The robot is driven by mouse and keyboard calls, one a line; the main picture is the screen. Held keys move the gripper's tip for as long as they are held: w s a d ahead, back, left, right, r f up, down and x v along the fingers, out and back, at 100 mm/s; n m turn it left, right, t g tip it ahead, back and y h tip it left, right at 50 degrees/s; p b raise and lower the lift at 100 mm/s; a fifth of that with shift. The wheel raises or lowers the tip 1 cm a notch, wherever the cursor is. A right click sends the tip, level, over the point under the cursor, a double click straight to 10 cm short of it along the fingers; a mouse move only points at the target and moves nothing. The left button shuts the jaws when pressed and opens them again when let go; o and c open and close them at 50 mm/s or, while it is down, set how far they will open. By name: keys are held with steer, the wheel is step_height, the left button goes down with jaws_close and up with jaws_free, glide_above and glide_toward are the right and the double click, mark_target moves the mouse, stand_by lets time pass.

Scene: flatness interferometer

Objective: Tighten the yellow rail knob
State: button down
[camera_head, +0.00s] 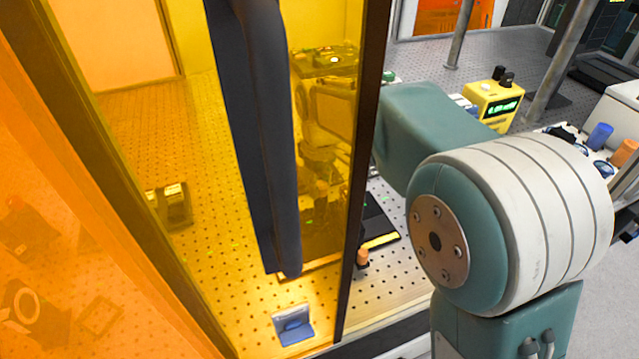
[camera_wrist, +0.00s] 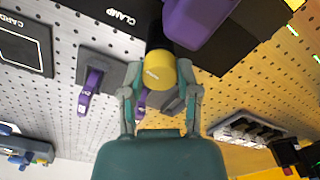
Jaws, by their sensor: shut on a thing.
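The yellow knob (camera_wrist: 158,68) shows in the wrist view as a short yellow cylinder with a pale mark on its end face. It sits at the end of a dark shaft or mount. My gripper (camera_wrist: 160,84) has one grey finger on each side of the knob and is shut on it. In the head view the knob and my gripper cannot be made out; my own arm and an amber panel cover much of that area.
In the wrist view, a large purple part (camera_wrist: 200,20) lies right beside the knob. A purple lever (camera_wrist: 90,88) and a dark CLAMP plate (camera_wrist: 112,18) are near on the perforated board. In the head view, an amber panel (camera_head: 180,110) with a dark frame stands beside my arm.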

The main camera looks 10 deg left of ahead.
steer(key=m, duration=0.7)
steer(key=shift+f, duration=0.15)
steer(key=m, duration=0.3)
steer(key=shift+m, duration=0.4)
steer(key=shift+s+m, duration=0.1)
steer(key=shift+m, duration=1.8)
steer(key=shift+f, duration=0.1)
steer(key=shift+c, duration=1.7)
jaws_free()
steer(key=shift+a, duration=0.1)
